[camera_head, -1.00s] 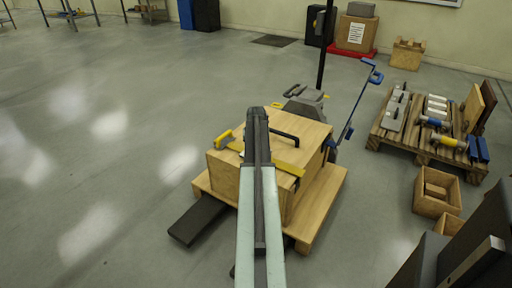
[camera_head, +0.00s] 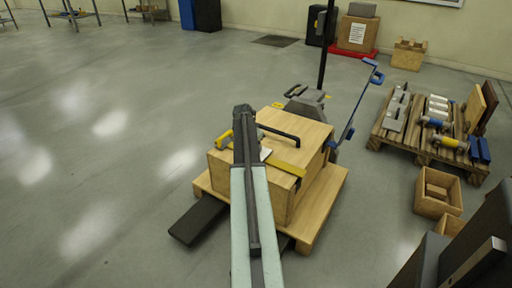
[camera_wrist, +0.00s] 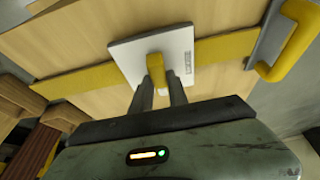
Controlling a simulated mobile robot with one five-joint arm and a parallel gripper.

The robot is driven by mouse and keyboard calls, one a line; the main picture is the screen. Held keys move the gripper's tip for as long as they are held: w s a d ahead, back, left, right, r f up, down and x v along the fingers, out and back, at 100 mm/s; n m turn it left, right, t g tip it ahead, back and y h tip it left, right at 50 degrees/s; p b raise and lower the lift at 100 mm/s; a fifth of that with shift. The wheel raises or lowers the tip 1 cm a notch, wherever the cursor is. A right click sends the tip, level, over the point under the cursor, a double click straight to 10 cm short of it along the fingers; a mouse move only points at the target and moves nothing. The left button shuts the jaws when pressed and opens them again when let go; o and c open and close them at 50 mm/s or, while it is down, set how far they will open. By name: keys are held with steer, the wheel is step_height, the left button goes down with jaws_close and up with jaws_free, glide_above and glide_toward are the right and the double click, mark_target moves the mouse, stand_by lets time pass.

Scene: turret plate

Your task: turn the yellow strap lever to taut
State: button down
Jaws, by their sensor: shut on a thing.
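The yellow strap lever (camera_wrist: 155,62) stands on a white plate (camera_wrist: 180,45) with small dark lettering. My gripper (camera_wrist: 160,78) is shut on the lever, one finger on each side of it. The yellow strap (camera_wrist: 90,82) runs under the white plate across a wooden crate; in the head view the strap (camera_head: 286,167) crosses the crate top. A corner of the white plate (camera_head: 265,154) shows in the head view, but my arm hides the lever and my fingertips there.
The wooden crate (camera_head: 232,172) sits on a pallet (camera_head: 322,207). A yellow handle (camera_wrist: 288,58) on a grey bracket is at the right in the wrist view. A black handle (camera_head: 280,132) arches over the crate top. Open floor lies to the left.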

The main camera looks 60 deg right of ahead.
steer(key=shift+a, duration=0.1)
stand_by(0.3)
steer(key=c, duration=1.3)
jaws_free()
steer(key=p+v, duration=0.7)
steer(key=shift+a+r, duration=0.1)
steer(key=shift+r, duration=0.3)
